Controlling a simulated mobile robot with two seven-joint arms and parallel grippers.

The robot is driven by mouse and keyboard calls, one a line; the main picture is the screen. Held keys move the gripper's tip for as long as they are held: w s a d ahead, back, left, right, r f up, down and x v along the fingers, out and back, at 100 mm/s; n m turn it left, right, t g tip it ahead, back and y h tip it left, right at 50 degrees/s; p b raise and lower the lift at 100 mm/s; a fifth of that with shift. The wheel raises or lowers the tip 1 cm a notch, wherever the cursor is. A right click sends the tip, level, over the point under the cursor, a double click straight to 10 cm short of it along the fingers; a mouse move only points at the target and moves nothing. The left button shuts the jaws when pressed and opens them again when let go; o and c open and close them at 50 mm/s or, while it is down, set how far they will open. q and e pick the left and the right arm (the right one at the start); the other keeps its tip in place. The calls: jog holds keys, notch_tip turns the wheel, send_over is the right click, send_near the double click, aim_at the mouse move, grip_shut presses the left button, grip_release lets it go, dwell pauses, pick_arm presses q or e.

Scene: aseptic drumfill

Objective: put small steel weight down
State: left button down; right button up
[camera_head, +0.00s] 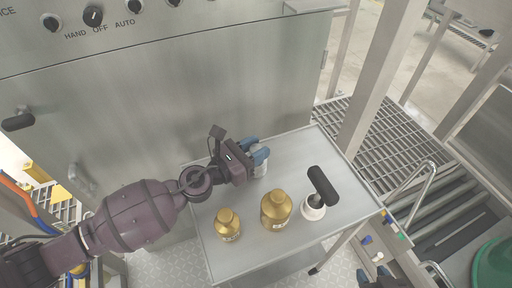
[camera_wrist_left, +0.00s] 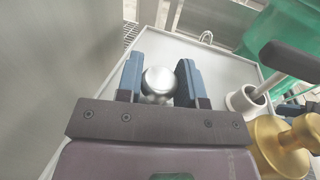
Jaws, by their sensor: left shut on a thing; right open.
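The small steel weight (camera_wrist_left: 159,82) is a shiny cylinder between the blue fingers of my left gripper (camera_wrist_left: 160,85). In the head view, my left gripper (camera_head: 262,154) is over the back part of the steel table (camera_head: 302,147), shut on the weight (camera_head: 261,169), which shows only partly below the fingers. I cannot tell whether the weight touches the tabletop. My right gripper (camera_head: 373,277) shows at the bottom edge of the head view, off the table, open and partly cut off.
A steel cabinet (camera_head: 180,100) rises behind. The tabletop's back right is clear.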

pick_arm(q)
jog(key=c, duration=0.8)
grip_release()
jog(key=shift+f, duration=0.15)
pick_arm(e)
jog(key=shift+s+f, duration=0.2)
jog(key=shift+f, duration=0.05)
pick_arm(q)
jog(key=shift+o, duration=0.2)
pick_arm(e)
jog(key=shift+r, duration=0.1)
pick_arm(q)
jog(key=shift+r, duration=0.3)
jog(key=v, duration=0.3)
jog(key=b+v, duration=0.1)
jog(key=v, duration=0.6)
jog(key=shift+s+a+f, duration=0.25)
jog(key=shift+f, duration=0.05)
jog(key=shift+s+a+r+b, duration=0.15)
jog(key=shift+s+a+b, duration=0.25)
jog(key=shift+a, duration=0.15)
pick_arm(e)
jog(key=shift+s+d+f, duration=0.1)
jog(key=shift+f, duration=0.65)
jog(key=shift+f, duration=0.15)
jog(key=shift+s, duration=0.1)
